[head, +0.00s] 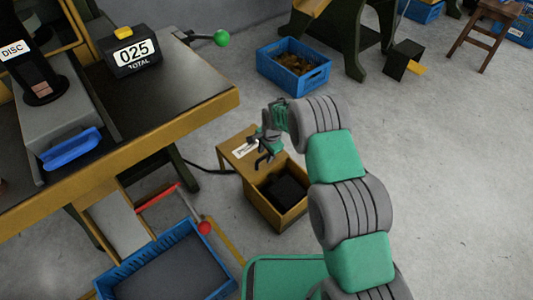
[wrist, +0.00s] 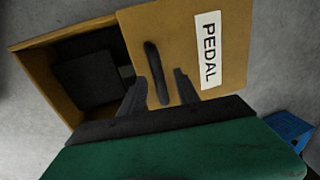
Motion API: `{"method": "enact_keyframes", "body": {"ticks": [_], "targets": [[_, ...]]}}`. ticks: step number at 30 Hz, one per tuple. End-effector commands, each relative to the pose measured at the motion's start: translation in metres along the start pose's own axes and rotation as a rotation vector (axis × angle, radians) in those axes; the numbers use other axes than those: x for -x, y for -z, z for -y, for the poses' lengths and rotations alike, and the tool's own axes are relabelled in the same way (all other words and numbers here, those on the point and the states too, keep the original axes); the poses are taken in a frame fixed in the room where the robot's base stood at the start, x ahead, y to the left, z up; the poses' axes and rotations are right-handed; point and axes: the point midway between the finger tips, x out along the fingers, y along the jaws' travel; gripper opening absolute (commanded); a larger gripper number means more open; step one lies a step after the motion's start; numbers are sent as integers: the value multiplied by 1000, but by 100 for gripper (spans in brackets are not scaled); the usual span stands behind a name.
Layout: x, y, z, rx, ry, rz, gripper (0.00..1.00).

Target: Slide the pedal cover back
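The pedal cover (wrist: 232,78) is a flat wooden panel with a white "PEDAL" label (wrist: 208,50) and a dark bar handle (wrist: 156,70). It lies over one end of a wooden box (head: 262,212) on the floor; it also shows in the head view (head: 229,144). The other end is uncovered, and a black pedal (wrist: 88,80) shows inside. My gripper (wrist: 160,74) is open at the cover, its fingers on either side of the handle with visible gaps. Contact with the handle cannot be told.
A workbench (head: 190,108) stands at the left, with a counter reading 025 (head: 133,52) and a green-knobbed lever (head: 221,38). A blue bin (head: 165,272) with a red-knobbed lever (head: 204,228) is at lower left. A blue crate (head: 293,65) stands behind.

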Motion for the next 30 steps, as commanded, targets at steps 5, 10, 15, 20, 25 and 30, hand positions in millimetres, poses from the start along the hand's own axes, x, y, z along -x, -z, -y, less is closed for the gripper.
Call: {"method": "enact_keyframes", "body": {"ticks": [5,10,15,20,25,30], "targets": [[3,1,0,-1,0,0,38],[33,2,2,-2,3,-1,38],[67,2,1,-3,1,-1,38],[78,1,-1,-3,-1,0,38],[78,1,-1,-2,-1,0,38],[78,2,-1,-2,0,0,38]]}}
